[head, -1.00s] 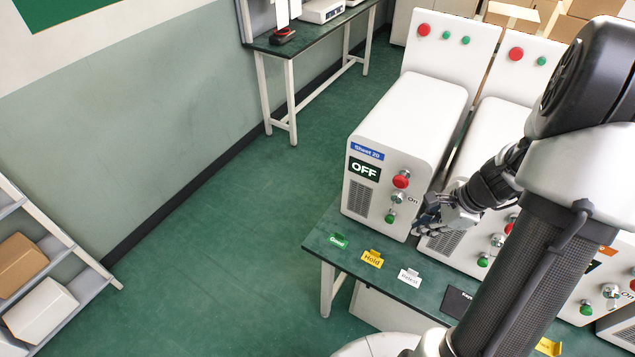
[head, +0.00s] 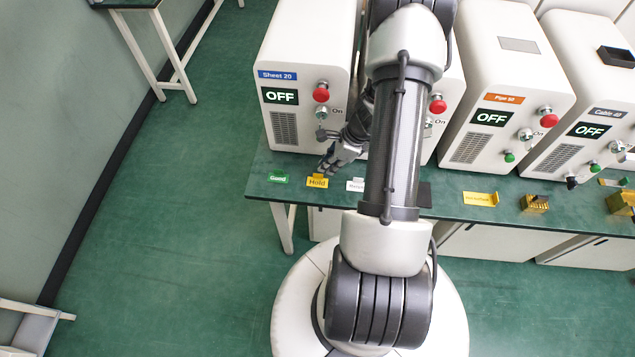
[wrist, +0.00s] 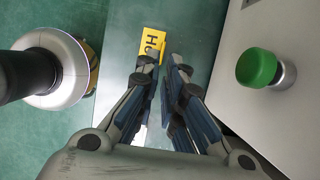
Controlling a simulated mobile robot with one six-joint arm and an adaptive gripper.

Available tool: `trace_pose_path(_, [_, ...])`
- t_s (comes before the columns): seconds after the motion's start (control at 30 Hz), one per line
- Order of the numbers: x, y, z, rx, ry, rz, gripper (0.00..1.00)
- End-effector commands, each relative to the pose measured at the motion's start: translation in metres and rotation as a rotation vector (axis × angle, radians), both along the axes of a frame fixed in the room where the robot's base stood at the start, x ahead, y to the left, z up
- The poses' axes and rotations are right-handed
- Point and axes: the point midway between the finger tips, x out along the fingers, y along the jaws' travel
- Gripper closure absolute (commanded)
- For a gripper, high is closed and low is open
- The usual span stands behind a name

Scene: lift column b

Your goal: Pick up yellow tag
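The yellow tag (head: 317,183) reads "Hold" and lies near the front edge of the green table, between a green tag (head: 278,178) and a white tag (head: 355,185). My gripper (head: 326,169) is just behind and right of it. In the wrist view the yellow tag (wrist: 152,44) is just beyond the fingertips, partly overlapped by the left one. My gripper (wrist: 165,62) is open there, with a narrow empty gap between its fingers. A second yellow tag (head: 480,198) lies farther right, its text too small to read.
The Sheet 20 machine (head: 300,60) stands close behind the tags and reads OFF. In the wrist view a green button (wrist: 257,67) sticks out at the right. More machines, such as Pipe 50 (head: 510,70), line the table (head: 262,190). Open floor lies left.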

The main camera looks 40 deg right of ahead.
Motion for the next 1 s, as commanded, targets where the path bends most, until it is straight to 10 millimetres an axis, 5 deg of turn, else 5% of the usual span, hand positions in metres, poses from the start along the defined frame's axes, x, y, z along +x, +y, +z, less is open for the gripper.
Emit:
trace_pose_path(0.5, [0.02, 0.015, -0.05, 0.0, 0.0, 0.001, 0.92])
trace_pose_path(1.0, [0.021, 0.016, -0.05, 0.0, 0.0, 0.001, 1.0])
